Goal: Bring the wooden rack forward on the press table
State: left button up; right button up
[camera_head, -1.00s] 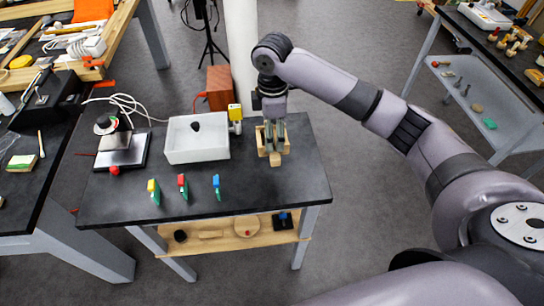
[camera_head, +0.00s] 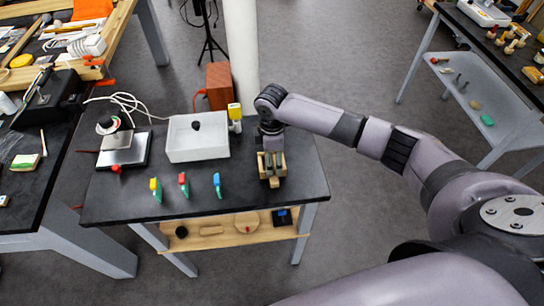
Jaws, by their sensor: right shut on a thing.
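The wooden rack (camera_head: 273,182) is a small light-wood piece on the right part of the black press table (camera_head: 235,197). My right gripper (camera_head: 272,162) comes down on it from above and is shut on it, its fingers partly hiding the rack. The rack is close to the table's front right area; whether it touches the tabletop is hard to tell. My left gripper is not in view.
A white tray (camera_head: 198,152) with a dark object stands left of the rack. Several coloured-top tools (camera_head: 183,184) stand along the front. A small press-like device (camera_head: 122,147) is at the left. A yellow-topped item (camera_head: 235,112) stands behind. The tabletop's right edge is near my gripper.

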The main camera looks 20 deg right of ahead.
jog(key=shift+f, duration=0.1)
jog(key=o, duration=1.3)
notch_tip(320, 180, up, 12)
jog(key=b, duration=0.2)
